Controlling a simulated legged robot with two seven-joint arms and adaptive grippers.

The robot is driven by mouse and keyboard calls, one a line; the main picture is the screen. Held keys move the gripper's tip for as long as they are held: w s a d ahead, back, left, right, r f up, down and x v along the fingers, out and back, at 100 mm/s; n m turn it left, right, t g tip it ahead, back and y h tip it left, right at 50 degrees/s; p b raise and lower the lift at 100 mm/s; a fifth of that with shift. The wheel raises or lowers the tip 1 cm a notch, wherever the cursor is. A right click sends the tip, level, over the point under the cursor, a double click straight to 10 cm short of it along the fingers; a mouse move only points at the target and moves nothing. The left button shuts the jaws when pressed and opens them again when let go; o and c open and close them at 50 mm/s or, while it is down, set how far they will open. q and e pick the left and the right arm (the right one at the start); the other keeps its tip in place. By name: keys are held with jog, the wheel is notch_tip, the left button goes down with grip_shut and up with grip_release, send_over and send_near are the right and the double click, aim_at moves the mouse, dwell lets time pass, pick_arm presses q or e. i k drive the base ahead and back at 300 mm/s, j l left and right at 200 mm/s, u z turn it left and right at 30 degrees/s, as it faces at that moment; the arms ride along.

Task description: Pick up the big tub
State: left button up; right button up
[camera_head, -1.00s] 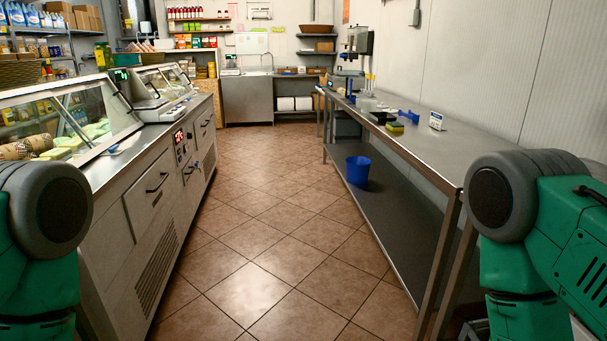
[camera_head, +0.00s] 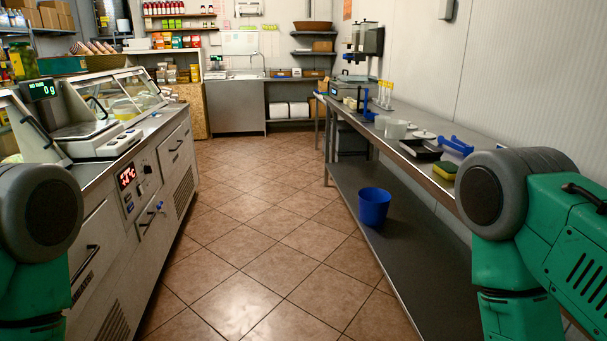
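Several things here could be the big tub, and I cannot tell which one is meant. A white tub (camera_head: 396,129) stands on the steel worktop at the right. A larger blue bucket (camera_head: 374,206) stands on the lower shelf of that table. Only the upper parts of my two green arms show, at the left and right edges. Neither gripper is in view, and nothing held can be seen.
The steel table (camera_head: 350,178) runs along the right wall, with a black tray (camera_head: 420,149), a blue-handled item (camera_head: 456,146) and a sponge (camera_head: 444,170) on top. A glass display counter (camera_head: 118,97) with a scale (camera_head: 103,143) lines the left. The tiled aisle (camera_head: 250,220) between is clear.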

aim_at(396, 129)
jog(key=i+j+z, duration=0.15)
jog(key=i+z, duration=0.25)
jog(key=i, duration=0.25)
jog(key=i+j+z, duration=0.4)
jog(key=i, duration=0.2)
jog(key=i+j+z, duration=0.4)
jog(key=i+j, duration=0.05)
jog(key=i, duration=0.15)
